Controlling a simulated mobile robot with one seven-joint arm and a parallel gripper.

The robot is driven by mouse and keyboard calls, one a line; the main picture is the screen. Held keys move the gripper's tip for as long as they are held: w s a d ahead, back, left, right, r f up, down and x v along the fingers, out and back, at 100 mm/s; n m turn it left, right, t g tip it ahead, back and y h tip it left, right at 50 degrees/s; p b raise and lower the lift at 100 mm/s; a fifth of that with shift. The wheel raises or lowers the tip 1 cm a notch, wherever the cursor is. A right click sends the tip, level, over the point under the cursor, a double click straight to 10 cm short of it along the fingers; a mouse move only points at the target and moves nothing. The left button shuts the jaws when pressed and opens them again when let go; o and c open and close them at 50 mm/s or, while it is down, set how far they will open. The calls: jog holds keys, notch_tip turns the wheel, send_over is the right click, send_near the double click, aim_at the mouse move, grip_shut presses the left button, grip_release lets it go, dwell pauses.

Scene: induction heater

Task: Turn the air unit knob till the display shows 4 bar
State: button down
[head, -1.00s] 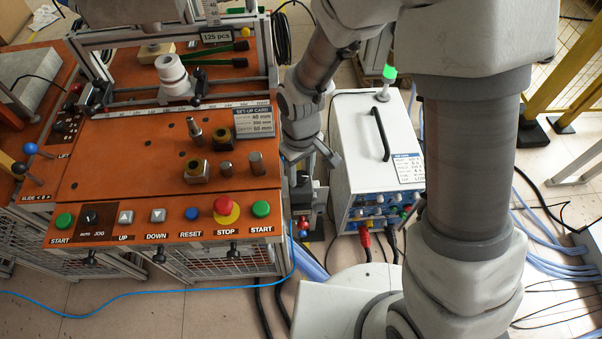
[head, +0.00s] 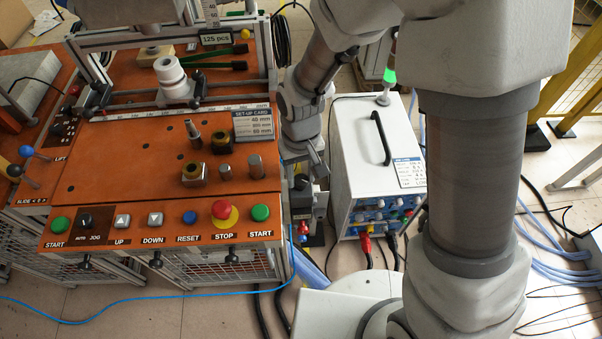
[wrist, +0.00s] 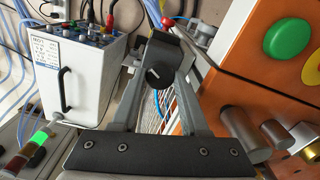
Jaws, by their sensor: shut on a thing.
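The air unit (head: 304,203) is a dark block with grey parts, standing at the right side of the orange bench. Its black knob (wrist: 158,62), with a white pointer mark on top, shows in the wrist view. My gripper (wrist: 160,80) is shut on this knob, one grey finger on each side. In the head view my gripper (head: 303,168) reaches down onto the top of the air unit and covers part of it. I cannot read a pressure display in either view.
A white heater box (head: 375,165) with a black handle stands close to the right. The orange bench panel (head: 120,180) with buttons and metal parts is close on the left. Hoses and cables lie on the floor.

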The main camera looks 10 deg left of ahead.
jog(key=shift+c, duration=2.1)
grip_release()
jog(key=shift+n, duration=0.3)
